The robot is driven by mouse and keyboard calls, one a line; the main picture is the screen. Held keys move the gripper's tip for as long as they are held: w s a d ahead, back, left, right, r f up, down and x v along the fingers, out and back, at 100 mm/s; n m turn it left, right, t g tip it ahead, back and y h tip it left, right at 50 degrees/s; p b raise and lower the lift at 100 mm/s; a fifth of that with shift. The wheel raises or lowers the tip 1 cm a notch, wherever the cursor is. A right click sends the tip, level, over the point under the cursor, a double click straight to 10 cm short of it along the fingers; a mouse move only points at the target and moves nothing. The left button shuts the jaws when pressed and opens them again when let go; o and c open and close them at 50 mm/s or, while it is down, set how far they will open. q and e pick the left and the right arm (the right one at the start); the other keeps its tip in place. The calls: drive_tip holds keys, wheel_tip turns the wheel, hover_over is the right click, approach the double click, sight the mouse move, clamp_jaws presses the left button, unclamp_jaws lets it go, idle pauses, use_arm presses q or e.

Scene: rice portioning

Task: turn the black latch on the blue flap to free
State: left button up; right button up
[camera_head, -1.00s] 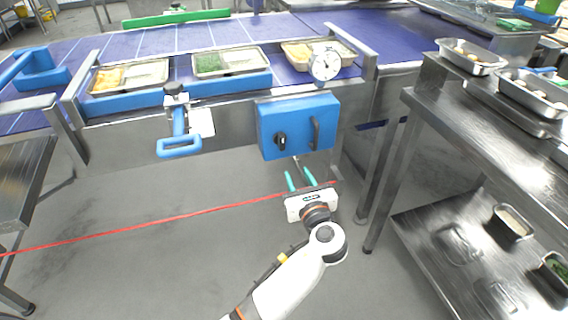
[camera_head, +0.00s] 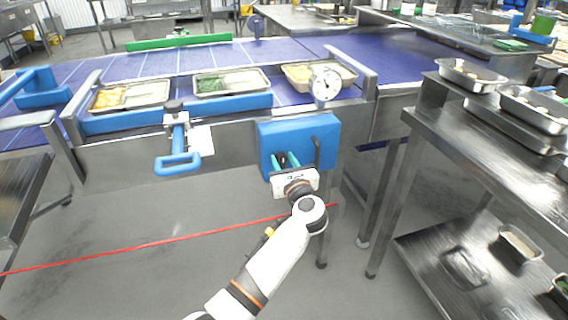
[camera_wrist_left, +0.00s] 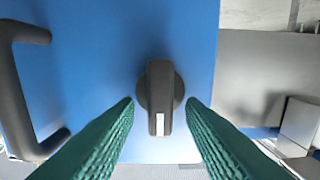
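The blue flap (camera_head: 324,128) is on the front of the conveyor frame, below the white dial. The black latch (camera_wrist_left: 160,95) shows in the left wrist view as a dark knob with a white mark at its lower end, upright in the picture. My left gripper (camera_head: 287,160) is at the flap's face, its green fingers pointing at the latch. In the left wrist view the open fingers (camera_wrist_left: 161,112) stand on both sides of the latch's lower part, with a gap on each side. In the head view the gripper mostly hides the latch. My right gripper is not in view.
A black handle (camera_wrist_left: 22,95) is on the flap beside the latch. A blue-handled clamp (camera_head: 177,160) hangs to the left. A red line (camera_head: 150,243) crosses low in front. A steel table (camera_head: 480,130) stands to the right. Trays (camera_head: 232,82) rest along the conveyor.

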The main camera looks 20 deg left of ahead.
use_arm(q)
clamp_jaws()
